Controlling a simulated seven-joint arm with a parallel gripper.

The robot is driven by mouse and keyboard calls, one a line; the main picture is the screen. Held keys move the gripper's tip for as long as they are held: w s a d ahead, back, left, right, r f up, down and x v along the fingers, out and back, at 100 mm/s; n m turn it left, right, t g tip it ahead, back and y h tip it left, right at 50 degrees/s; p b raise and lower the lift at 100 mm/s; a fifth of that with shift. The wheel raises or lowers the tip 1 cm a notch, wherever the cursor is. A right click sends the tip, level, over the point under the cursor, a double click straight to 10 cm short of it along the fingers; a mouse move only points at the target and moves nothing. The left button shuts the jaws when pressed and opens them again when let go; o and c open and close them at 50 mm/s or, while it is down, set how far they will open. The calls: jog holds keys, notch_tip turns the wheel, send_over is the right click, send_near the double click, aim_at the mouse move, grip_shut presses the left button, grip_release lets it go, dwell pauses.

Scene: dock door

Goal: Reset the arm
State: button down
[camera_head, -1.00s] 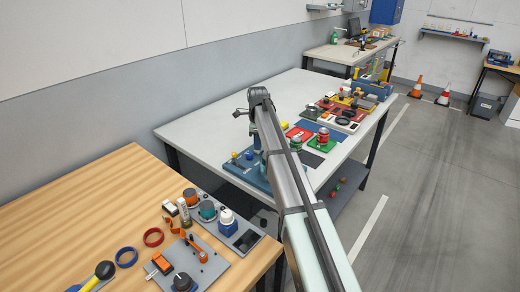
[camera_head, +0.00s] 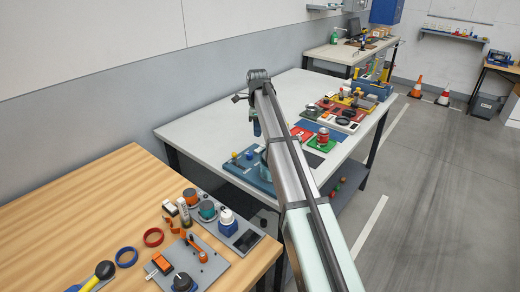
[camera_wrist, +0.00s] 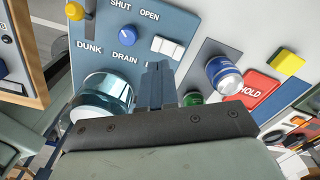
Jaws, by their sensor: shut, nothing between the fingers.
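My gripper (camera_wrist: 158,85) is shut and empty, with its two fingers together in the wrist view. It is above a blue panel (camera_wrist: 103,32) marked SHUT, OPEN, DUNK and DRAIN. A clear teal cylinder (camera_wrist: 105,92) stands left of the fingers, partly hidden by my gripper body. In the head view my arm reaches over the grey-white table (camera_head: 200,128), and the same blue panel (camera_head: 240,175) is at that table's near edge. My arm hides part of the panel.
In the wrist view, a blue can (camera_wrist: 223,74), red HOLD pad (camera_wrist: 262,90) and yellow block (camera_wrist: 286,61) are right of the fingers. The near wooden table (camera_head: 90,205) holds rings and small devices. Orange cones (camera_head: 416,88) stand on the floor. The grey table's left part is clear.

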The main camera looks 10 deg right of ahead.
jog(key=shift+r, duration=0.2)
